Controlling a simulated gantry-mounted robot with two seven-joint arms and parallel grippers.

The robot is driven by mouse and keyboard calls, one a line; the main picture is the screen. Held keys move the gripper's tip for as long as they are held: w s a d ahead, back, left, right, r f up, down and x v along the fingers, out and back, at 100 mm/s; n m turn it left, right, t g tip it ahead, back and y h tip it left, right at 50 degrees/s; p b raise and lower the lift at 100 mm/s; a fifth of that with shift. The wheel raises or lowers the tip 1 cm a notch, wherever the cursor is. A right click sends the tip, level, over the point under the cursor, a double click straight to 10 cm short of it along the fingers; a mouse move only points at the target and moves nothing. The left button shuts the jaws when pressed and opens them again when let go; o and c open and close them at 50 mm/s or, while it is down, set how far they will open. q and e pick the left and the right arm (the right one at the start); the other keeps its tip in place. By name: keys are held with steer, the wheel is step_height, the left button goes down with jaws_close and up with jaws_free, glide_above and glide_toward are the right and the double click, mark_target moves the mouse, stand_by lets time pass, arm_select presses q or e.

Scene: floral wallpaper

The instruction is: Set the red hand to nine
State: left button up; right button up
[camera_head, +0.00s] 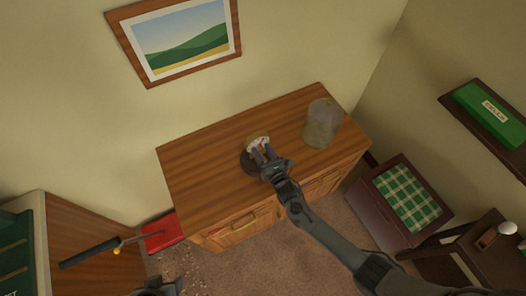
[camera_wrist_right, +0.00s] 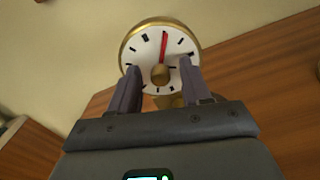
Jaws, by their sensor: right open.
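A round dial (camera_wrist_right: 150,50) with a white face, black marks and a gold rim stands on the wooden cabinet; its pale top also shows in the head view (camera_head: 257,138). Its red hand (camera_wrist_right: 164,45) points nearly straight up in the wrist view. A gold knob (camera_wrist_right: 160,75) sits at the dial's centre. My right gripper (camera_wrist_right: 160,78) is open in front of the face, one finger on each side of the knob, apparently not gripping it. The fingers hide parts of the lower face. A dark part at the bottom edge of the head view seems to be my left gripper (camera_head: 160,287), mostly cut off.
A translucent jar (camera_head: 321,123) stands on the cabinet top (camera_head: 200,165), right of the dial. The cabinet's left side is clear. A picture (camera_head: 180,40) hangs behind. A red object (camera_head: 162,232) lies on the floor at left, near a black-handled tool (camera_head: 90,253).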

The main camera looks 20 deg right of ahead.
jaws_close()
steer(key=shift+m, duration=0.3)
